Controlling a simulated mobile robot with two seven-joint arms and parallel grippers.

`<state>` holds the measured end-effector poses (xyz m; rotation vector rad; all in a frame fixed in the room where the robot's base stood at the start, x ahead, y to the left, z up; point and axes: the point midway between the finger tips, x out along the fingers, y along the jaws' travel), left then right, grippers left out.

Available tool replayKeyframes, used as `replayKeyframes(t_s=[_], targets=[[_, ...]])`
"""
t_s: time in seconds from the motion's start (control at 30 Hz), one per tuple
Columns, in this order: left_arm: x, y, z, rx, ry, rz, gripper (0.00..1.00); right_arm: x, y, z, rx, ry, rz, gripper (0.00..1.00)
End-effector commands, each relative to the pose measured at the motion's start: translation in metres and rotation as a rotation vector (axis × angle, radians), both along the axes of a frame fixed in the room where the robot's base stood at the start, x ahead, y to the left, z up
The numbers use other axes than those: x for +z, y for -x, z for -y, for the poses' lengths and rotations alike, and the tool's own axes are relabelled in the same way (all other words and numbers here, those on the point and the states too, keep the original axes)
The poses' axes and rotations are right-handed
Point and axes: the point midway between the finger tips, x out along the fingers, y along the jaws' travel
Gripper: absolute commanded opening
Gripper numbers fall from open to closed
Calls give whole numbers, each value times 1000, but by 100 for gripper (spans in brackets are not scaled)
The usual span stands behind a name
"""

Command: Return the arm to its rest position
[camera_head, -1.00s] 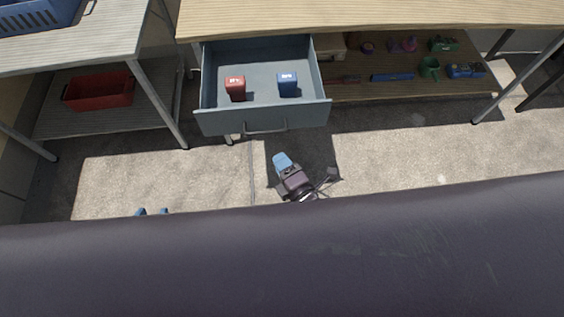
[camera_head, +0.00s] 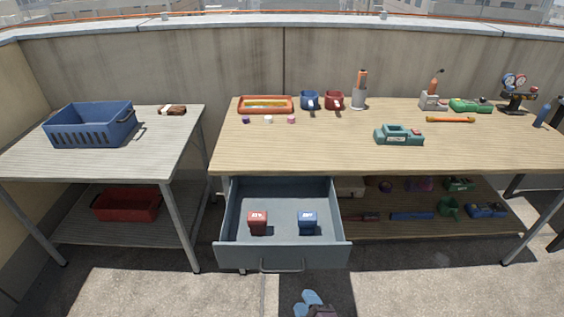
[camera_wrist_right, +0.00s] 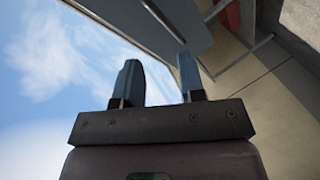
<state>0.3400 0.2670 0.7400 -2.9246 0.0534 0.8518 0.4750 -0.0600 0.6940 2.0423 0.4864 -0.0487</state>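My right gripper (camera_head: 307,302) shows at the bottom edge of the head view, in front of the open drawer and apart from it. In the right wrist view its two blue fingers (camera_wrist_right: 157,68) stand apart with nothing between them, so it is open and empty. Most of the right arm is below the head view's frame. My left gripper is not in view.
The grey-blue drawer (camera_head: 283,257) is pulled out and holds a red container (camera_head: 258,222) and a blue container (camera_head: 307,222). The wooden workbench (camera_head: 330,150) carries mugs, tools and an orange tray (camera_head: 265,104). A blue crate (camera_head: 92,124) stands on the left table.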

Motion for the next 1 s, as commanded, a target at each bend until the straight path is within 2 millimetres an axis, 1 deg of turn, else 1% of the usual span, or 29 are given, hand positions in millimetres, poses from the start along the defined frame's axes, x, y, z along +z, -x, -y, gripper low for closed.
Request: replayKeyframes(t_s=[0.03,0.13,0.27,0.37,0.4,0.5,0.6,0.7,0.8,0.9,1.0], targets=[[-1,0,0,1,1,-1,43,6,-2,12,-50,-87,-44,37],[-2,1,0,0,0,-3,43,14,2,38,-163,-286,-149,37],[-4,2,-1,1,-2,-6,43,22,17,79,-315,-524,-271,37],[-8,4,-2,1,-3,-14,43,30,38,114,-436,-687,-351,37],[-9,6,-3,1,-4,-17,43,33,49,128,-485,-750,-381,37],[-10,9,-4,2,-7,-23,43,41,76,159,-573,-835,-427,37],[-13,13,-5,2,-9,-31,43,46,101,183,-624,-844,-443,37],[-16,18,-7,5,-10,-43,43,48,124,201,-655,-823,-449,37],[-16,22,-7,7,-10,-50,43,40,144,211,-683,-801,-473,37],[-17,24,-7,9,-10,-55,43,35,153,213,-693,-793,-486,37],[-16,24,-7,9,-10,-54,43,34,155,213,-696,-790,-490,37]])
